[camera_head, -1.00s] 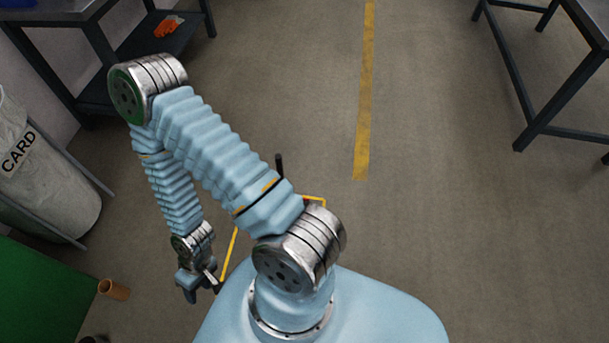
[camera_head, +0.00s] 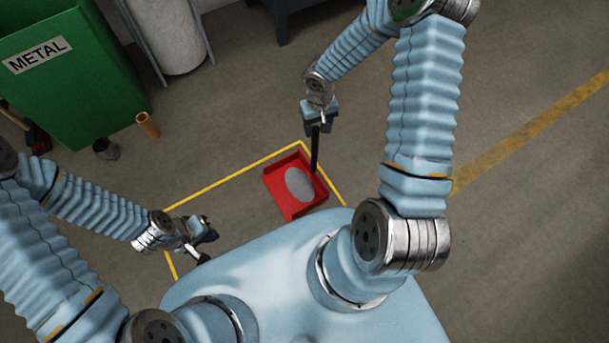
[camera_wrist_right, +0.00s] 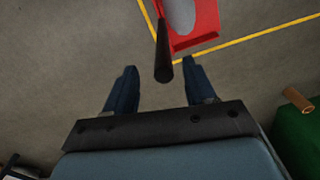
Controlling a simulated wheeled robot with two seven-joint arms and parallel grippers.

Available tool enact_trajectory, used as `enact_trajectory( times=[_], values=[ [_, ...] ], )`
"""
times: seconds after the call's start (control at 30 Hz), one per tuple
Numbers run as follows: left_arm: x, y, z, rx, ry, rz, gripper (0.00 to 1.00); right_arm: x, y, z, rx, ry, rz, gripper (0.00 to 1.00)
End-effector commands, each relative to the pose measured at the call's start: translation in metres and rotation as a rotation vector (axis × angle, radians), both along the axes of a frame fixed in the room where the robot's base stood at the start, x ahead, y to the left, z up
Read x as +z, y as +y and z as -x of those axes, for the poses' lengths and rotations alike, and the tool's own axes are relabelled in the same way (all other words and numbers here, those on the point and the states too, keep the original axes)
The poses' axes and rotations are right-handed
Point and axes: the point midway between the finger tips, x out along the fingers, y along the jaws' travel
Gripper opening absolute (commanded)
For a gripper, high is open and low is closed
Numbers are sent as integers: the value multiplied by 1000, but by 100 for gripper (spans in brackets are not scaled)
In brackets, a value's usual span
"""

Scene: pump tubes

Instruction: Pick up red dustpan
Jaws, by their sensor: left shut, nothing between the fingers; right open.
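The red dustpan (camera_head: 276,187) lies on the floor in the head view, with a grey round patch or disc in its pan. Its black handle (camera_head: 315,150) points up toward my right gripper (camera_head: 320,108). In the right wrist view, the right gripper (camera_wrist_right: 160,66) is open, and the handle's end (camera_wrist_right: 163,71) shows between its two fingertips, with no visible grip. The red pan (camera_wrist_right: 206,27) lies beyond, partly cut off by the top edge. My left gripper (camera_head: 208,240) is shut and empty, left of the dustpan and apart from it.
A yellow floor line (camera_head: 235,172) frames the dustpan's area. A green METAL bin (camera_head: 85,85), a grey-white bin (camera_head: 168,35), a brown tube (camera_head: 148,125) and a dark can (camera_head: 106,149) stand or lie at upper left. Floor around the dustpan is clear.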

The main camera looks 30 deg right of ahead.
Motion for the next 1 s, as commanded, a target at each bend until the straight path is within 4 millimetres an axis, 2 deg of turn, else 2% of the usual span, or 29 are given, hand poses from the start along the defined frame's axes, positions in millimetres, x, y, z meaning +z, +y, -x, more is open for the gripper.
enact_trajectory(
  times=[0.17, 0.43, 0.73, 1.0],
  values=[
    [-1, 0, 0, 0, -1, 0, 0, -15, 1, 0, 0, 2, -2, 55],
    [-2, 0, 0, 0, 0, 0, 0, -56, 2, -4, 0, 3, -2, 55],
    [-2, 0, 0, 0, -1, 0, 0, -63, 2, -4, 1, 0, -2, 55],
    [-2, 0, 0, 0, -1, 0, 0, -63, 2, -4, 1, 1, -2, 15]
  ],
)
